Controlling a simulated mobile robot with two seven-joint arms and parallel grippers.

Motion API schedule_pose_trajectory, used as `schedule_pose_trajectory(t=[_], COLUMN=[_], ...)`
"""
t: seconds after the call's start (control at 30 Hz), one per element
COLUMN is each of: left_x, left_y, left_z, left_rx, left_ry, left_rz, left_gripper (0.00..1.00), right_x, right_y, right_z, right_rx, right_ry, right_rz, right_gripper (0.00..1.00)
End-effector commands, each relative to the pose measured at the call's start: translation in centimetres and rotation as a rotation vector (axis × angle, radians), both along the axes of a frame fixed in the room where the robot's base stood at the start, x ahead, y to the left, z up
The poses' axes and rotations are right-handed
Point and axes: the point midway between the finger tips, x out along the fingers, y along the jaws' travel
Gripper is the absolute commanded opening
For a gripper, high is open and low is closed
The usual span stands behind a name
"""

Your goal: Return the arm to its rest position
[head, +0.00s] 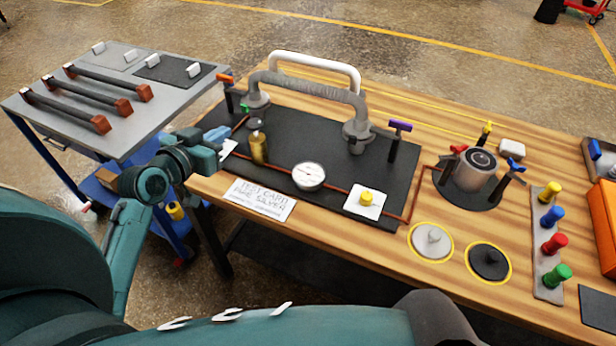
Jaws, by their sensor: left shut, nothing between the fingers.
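My left arm comes in from the left, over the gap between the blue cart and the wooden bench. My left gripper (224,140) is at the bench's left end, beside the black mat, with its fingers shut and empty. It is close to the white test card (260,200) and the brass cylinder (259,148), apart from both. My right gripper is not in view.
The wooden bench (330,229) carries a grey pipe assembly (310,85), a dial gauge (309,176), a round metal vessel (474,170) and several coloured knobs. The cart (150,112) with dark bars stands left. Floor shows between cart and bench.

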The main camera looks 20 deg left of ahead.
Motion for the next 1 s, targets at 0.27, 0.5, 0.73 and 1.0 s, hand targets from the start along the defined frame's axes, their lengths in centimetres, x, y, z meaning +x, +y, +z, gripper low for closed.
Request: schedule_pose_trajectory(t=[0.27,0.5,0.73,1.0], left_x=[0.0,-1.1,-7.6,-15.9], left_y=[0.0,-2.0,-10.6,-19.5], left_z=[0.0,-3.4,-14.1,-19.9], left_rx=[0.0,0.005,0.029,0.031], left_ry=[0.0,0.065,0.262,0.378], left_rz=[0.0,-0.01,-0.072,-0.172], left_gripper=[0.0,0.0,0.0,0.0], right_x=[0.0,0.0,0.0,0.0], right_y=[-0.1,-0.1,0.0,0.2], right_z=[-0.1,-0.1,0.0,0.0], right_rx=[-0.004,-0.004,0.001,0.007], right_ry=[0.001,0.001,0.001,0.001], right_rz=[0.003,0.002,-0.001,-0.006], right_gripper=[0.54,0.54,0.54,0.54])
